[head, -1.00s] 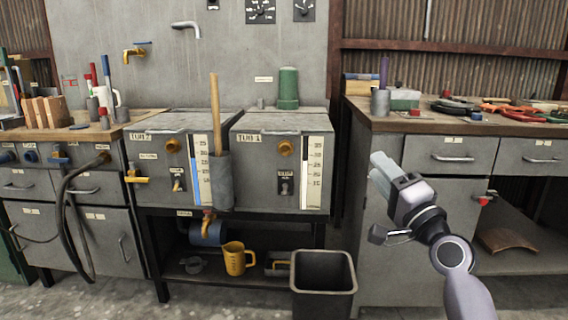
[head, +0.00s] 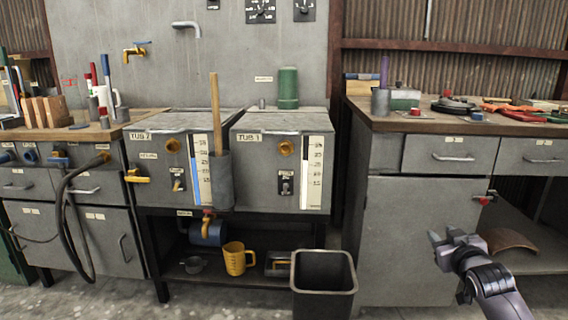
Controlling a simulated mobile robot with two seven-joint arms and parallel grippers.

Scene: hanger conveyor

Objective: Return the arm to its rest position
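My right gripper (head: 456,238) is low at the right side of the head view, in front of the right-hand cabinet (head: 395,215). Its fingers look spread apart with nothing between them. It touches nothing that I can see. My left gripper is not in view.
Two grey tubs (head: 285,150) stand on a dark metal stand in the middle. A black bin (head: 318,291) stands on the floor below, beside a yellow jug (head: 236,259). The right workbench (head: 430,122) holds tools. A curved brown piece (head: 509,241) lies on the low shelf at right.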

